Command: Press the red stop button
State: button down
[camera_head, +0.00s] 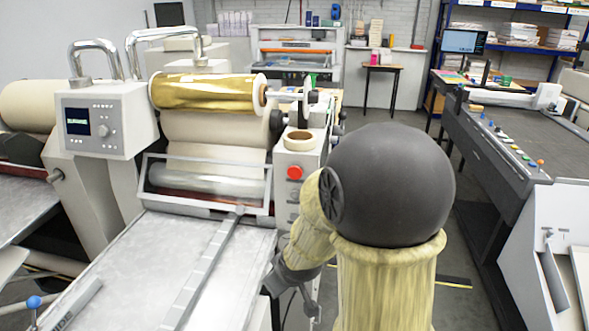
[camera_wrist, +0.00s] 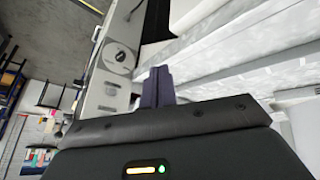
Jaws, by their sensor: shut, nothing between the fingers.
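The red stop button (camera_head: 294,172) is a round red cap on the light grey side panel (camera_head: 288,213) of the machine. It sits below a roll of tape and left of my arm in the head view. I do not make it out in the wrist view. My gripper (camera_wrist: 157,84) shows in the wrist view with its two dark fingers together and nothing between them. In the head view, my wrist is low beside the machine, below the button, and the fingertips are hard to make out. The gripper is apart from the button.
The gold foil roll (camera_head: 205,93) and a guarded clear roller stand left of the button. A metal bed (camera_head: 130,270) extends toward me. A control box (camera_head: 104,119) with a screen is at left. A long dark bench (camera_head: 490,145) stands right. Grey floor lies between.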

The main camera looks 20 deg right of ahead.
aim_at(295, 172)
jog(key=w+d+r+n+t+y+p, duration=0.2)
jog(key=w+d+r+n+t, duration=0.1)
jog(key=w, duration=0.4)
jog(key=w+d+r+n+t+y+p, duration=0.1)
jog(key=w+d+r+n+t+p, duration=0.2)
jog(key=w+r+t, duration=0.4)
jog(key=shift+d+r+n+y+p, duration=0.4)
jog(key=shift+d+r+n, duration=0.3)
jog(key=shift+n, duration=0.4)
jog(key=shift+w, duration=0.1)
jog(key=shift+w+d+p, duration=0.35)
jog(key=shift+w+d, duration=0.45)
jog(key=shift+w, duration=0.4)
jog(key=shift+w+d+p, duration=0.4)
jog(key=shift+w+d, duration=0.4)
jog(key=shift+w, duration=0.4)
jog(key=shift+w+d+p, duration=0.35)
jog(key=shift+w+d, duration=0.45)
jog(key=shift+w, duration=0.4)
jog(key=shift+w, duration=0.1)
jog(key=shift+w+d+b, duration=0.2)
jog(key=shift+w+b, duration=0.05)
jog(key=shift+b, duration=0.1)
